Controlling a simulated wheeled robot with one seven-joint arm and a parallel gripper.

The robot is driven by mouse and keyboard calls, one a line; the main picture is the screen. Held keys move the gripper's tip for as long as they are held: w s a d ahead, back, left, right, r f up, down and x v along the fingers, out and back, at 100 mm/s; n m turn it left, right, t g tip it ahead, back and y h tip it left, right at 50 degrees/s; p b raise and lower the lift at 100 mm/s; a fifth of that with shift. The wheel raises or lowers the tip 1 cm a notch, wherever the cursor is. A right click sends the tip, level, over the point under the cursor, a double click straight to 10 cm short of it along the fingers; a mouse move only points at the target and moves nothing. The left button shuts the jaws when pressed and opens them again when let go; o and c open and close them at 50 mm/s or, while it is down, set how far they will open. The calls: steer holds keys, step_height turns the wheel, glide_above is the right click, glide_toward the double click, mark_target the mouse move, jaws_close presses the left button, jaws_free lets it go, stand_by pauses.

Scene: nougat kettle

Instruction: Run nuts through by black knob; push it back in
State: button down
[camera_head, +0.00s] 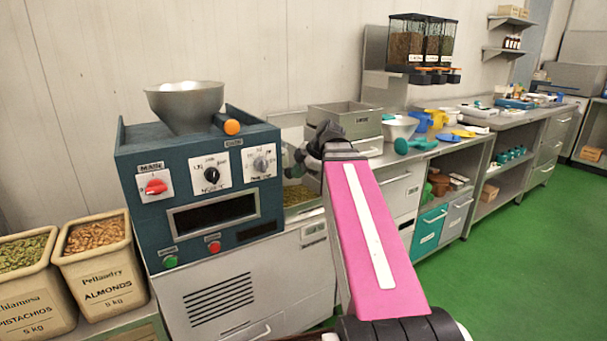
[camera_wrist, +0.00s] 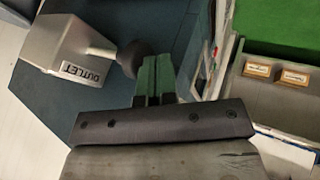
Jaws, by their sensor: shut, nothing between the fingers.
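The blue-green machine (camera_head: 205,150) stands at the left of the head view, with a metal hopper (camera_head: 186,105) on top. In the wrist view a grey box labelled OUTLET (camera_wrist: 68,50) juts from the machine's side. A light rod ends in a black knob (camera_wrist: 130,57) beside that box. My gripper (camera_wrist: 155,60) is shut and empty, with its green fingertips close to the right of the knob. I cannot tell whether they touch. In the head view my gripper (camera_head: 300,160) is at the machine's right side, and the outlet and its knob cannot be made out.
The front panel has a red switch (camera_head: 156,187), a black dial (camera_head: 211,175) and a grey dial (camera_head: 261,164). An orange-ended handle (camera_head: 231,127) sticks out on top. Bins of pistachios (camera_head: 30,300) and almonds (camera_head: 103,285) stand left. A metal bin (camera_head: 345,118) stands behind my gripper.

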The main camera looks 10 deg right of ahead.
steer(key=shift+w+a, duration=0.1)
steer(key=shift+w, duration=0.15)
steer(key=w+a, duration=0.2)
steer(key=w, duration=0.4)
stand_by(0.4)
